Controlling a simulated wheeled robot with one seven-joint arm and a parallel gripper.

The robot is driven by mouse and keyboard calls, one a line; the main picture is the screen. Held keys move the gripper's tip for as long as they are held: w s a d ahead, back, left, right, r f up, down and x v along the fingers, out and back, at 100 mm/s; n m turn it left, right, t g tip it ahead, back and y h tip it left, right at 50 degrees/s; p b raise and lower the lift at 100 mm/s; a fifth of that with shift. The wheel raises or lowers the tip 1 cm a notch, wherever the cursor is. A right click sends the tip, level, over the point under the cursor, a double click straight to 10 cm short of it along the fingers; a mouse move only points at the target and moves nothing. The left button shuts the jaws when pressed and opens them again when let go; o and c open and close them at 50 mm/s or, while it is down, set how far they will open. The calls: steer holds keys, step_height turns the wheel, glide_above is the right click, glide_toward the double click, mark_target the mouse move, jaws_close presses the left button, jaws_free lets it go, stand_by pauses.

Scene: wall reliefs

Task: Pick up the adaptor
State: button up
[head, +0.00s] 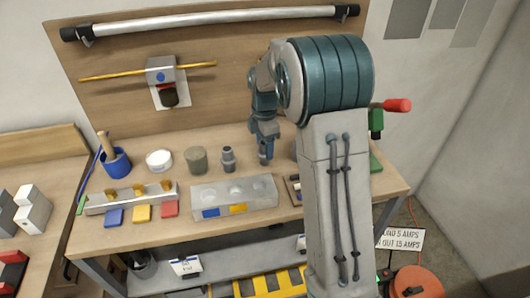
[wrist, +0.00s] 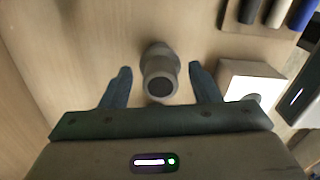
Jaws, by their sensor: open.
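The adaptor looks to be the grey stepped cylinder (head: 228,158) standing upright on the workbench, behind a pale block with round recesses. In the wrist view a grey stepped cylinder (wrist: 159,74) with a dark open end, seemingly the same piece, shows between and beyond the fingers. My gripper (head: 265,157) points down just right of the adaptor in the head view. In the wrist view my gripper (wrist: 159,84) is open, with a finger on each side of the cylinder and visible gaps. It holds nothing.
The pale recessed block (head: 205,195) stands in front of the adaptor. A greenish-grey cylinder (head: 196,160), a white round piece (head: 159,160) and a blue cup (head: 116,163) stand to its left. A backboard (head: 215,95) rises behind. A rack with dark and blue pieces (wrist: 268,16) is near.

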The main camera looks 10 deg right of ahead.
steer(key=shift+c, duration=0.4)
steer(key=c, duration=1)
steer(key=shift+r, duration=0.1)
